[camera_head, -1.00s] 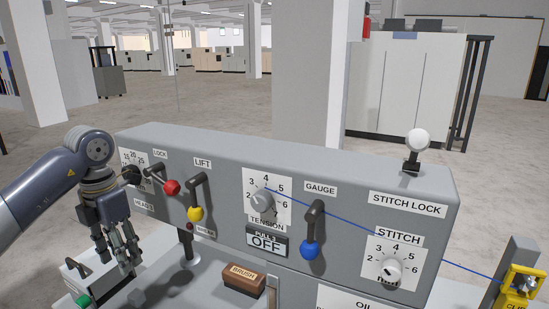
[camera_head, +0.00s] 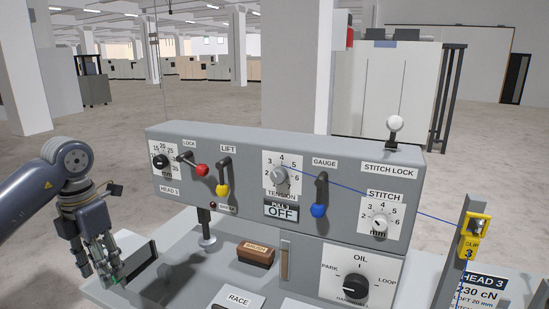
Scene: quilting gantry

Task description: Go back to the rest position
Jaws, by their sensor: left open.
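My left gripper (camera_head: 106,268) hangs at the lower left with its fingers pointing down. It is open and appears empty. It is left of the grey control panel (camera_head: 240,150) and clear of its levers. A green-tipped part (camera_head: 121,282) shows close beside its fingertips; I cannot tell whether they touch. My right gripper is not in view.
The panel carries a red-knobbed lever (camera_head: 202,170), a yellow-knobbed lever (camera_head: 222,189) and a blue-knobbed lever (camera_head: 318,209). A brush (camera_head: 256,254) lies on the machine bed below. A yellow clip (camera_head: 473,236) stands at right with a blue thread. Open floor lies behind.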

